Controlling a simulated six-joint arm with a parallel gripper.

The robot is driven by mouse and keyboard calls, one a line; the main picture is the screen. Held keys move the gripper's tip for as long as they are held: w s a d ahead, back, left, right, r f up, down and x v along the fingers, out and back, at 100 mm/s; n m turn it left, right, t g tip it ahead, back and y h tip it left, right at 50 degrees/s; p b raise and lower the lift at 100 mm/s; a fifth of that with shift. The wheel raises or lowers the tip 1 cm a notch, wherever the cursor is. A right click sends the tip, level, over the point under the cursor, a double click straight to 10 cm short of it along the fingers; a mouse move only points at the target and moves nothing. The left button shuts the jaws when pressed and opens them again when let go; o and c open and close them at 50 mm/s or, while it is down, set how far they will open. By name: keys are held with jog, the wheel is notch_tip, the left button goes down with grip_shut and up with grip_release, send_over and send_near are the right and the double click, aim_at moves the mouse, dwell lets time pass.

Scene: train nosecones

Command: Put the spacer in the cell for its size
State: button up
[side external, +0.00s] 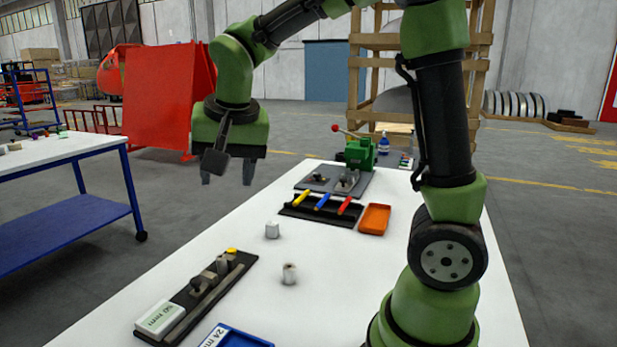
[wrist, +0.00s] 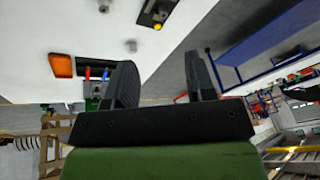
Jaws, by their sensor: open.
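Two small grey pieces stand on the white table: a squat pale one (side external: 272,230) and, nearer the camera, a taller cylinder with a dark spot on top (side external: 289,273). I cannot tell for sure which is the spacer. In the wrist view the pale one (wrist: 130,46) is near the middle and the cylinder (wrist: 83,4) is at the top edge. A blue tray (side external: 262,341) with a label starting "24 m" is cut off at the bottom; its cells are hidden. My gripper (side external: 227,175) is open and empty, above and left of the pieces; its fingers show in the wrist view (wrist: 160,65).
A black fixture (side external: 240,268) with metal parts, a yellow button and a white 50 mm block (side external: 160,317) lies at the left edge. Behind are a black pen rack (side external: 293,211), an orange tray (side external: 374,219) and a green clamp (side external: 360,153). Table around the pieces is clear.

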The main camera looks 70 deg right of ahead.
jog(key=s+a+r+n+t+y, duration=0.1)
jog(key=s+a+r+n, duration=0.1)
jog(key=s, duration=0.4)
jog(key=shift+s+a+r+y, duration=0.15)
jog(key=shift+s+r+y, duration=0.2)
jog(key=shift+r, duration=0.2)
jog(key=shift+o, duration=0.2)
jog(key=s+a+n+t+y, duration=0.2)
jog(key=s+a+n, duration=0.1)
jog(key=s, duration=0.5)
jog(key=shift+n, duration=0.5)
jog(key=shift+o, duration=0.3)
jog(key=shift+s+a+f+t, duration=0.1)
jog(key=shift+s+t, duration=0.15)
jog(key=shift+t, duration=0.05)
